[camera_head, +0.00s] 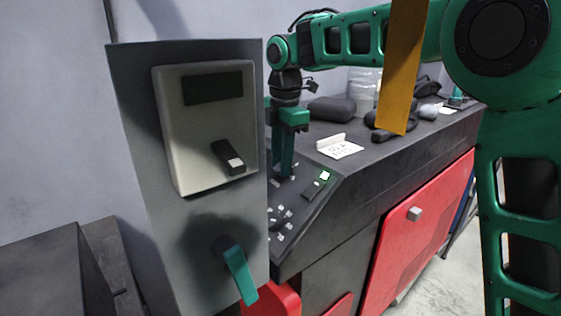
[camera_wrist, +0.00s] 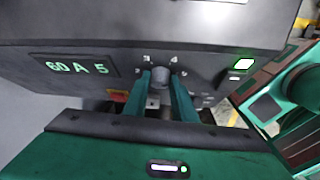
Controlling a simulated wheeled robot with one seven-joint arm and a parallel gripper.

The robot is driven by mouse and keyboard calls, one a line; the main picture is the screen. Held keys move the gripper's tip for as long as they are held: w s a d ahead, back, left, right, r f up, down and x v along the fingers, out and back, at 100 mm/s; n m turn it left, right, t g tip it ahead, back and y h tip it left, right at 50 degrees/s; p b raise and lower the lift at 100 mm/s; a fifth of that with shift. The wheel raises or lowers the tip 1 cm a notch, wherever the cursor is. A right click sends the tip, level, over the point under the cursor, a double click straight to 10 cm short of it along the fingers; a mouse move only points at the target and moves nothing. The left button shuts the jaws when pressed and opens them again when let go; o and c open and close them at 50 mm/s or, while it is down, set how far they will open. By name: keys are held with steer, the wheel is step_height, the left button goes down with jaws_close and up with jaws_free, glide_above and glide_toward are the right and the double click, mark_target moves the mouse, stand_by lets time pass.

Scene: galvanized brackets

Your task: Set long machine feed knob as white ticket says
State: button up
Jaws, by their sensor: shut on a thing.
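The long machine (camera_head: 330,190) has a dark top, red doors and a sloped control panel. My gripper (camera_head: 283,172) points down at this panel, partly hidden by the grey cabinet in front. In the wrist view, my gripper (camera_wrist: 160,88) has its two green fingers closed on the sides of a dark round knob (camera_wrist: 161,77). A 3 and a 4 are printed above the knob, with smaller marks at its sides. Its pointer direction is unclear. A green display (camera_wrist: 78,68) left of it seems to read "60 A 5". The white ticket (camera_head: 340,149) lies on the machine top; its writing is too small to read.
A grey cabinet (camera_head: 205,225) in front carries a beige box (camera_head: 195,120) with a lever switch, and a green handle (camera_head: 238,272) below. A lit green-white button (camera_wrist: 243,64) sits right of the knob. Dark items (camera_head: 332,109) lie on the machine top. A yellow strip (camera_head: 403,70) hangs in view.

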steer(key=m+t, duration=0.1)
steer(key=m+t+y, duration=0.1)
steer(key=m, duration=0.1)
steer(key=shift+s+t, duration=0.2)
steer(key=shift+t, duration=0.1)
steer(key=o, duration=1)
steer(key=shift+d, duration=0.1)
steer(key=v, duration=1)
steer(key=shift+d+r, duration=0.1)
steer(key=shift+r, duration=0.25)
